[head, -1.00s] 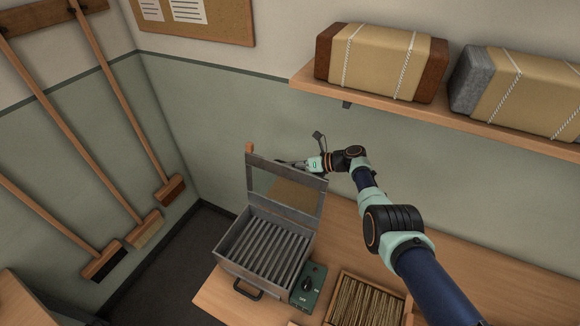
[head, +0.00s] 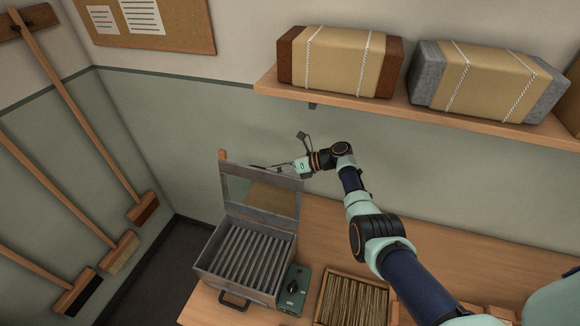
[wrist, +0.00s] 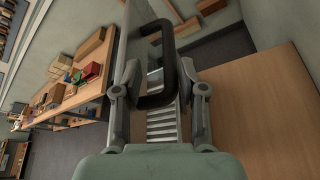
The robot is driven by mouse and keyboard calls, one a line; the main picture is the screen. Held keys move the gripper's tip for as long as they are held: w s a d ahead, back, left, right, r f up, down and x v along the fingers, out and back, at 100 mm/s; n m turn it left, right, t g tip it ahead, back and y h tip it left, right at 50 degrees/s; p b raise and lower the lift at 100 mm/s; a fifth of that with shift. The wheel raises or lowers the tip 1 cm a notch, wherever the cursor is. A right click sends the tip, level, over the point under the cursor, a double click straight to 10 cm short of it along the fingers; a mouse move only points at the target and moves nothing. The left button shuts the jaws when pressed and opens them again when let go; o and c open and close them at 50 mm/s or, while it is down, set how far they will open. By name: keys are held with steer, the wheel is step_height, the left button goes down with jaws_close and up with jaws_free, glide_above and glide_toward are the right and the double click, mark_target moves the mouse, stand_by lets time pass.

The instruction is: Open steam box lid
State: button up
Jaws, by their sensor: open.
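The grey metal steam box (head: 213,262) stands on the bench with its slatted inside showing. Its framed lid (head: 262,215) with a clear pane stands up at the back edge, roughly upright. My gripper (head: 252,167) is at the lid's top edge, behind it and pointing left. In the wrist view my gripper (wrist: 160,95) has its two fingers apart. A black loop handle (wrist: 187,65) shows between them; whether a finger touches it I cannot tell. The lid (wrist: 128,45) shows nearly edge-on beside the left finger. A black handle (head: 233,301) is on the box's front.
A green control box (head: 293,288) with a black knob stands right of the steam box, beside a tray (head: 322,299) of bristles. A shelf (head: 440,117) with wrapped bundles is above my arm. Brooms hang on the left wall.

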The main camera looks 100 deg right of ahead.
steer(key=v, duration=0.7)
steer(key=shift+s+r, duration=0.1)
steer(key=shift+r, duration=0.05)
stand_by(0.3)
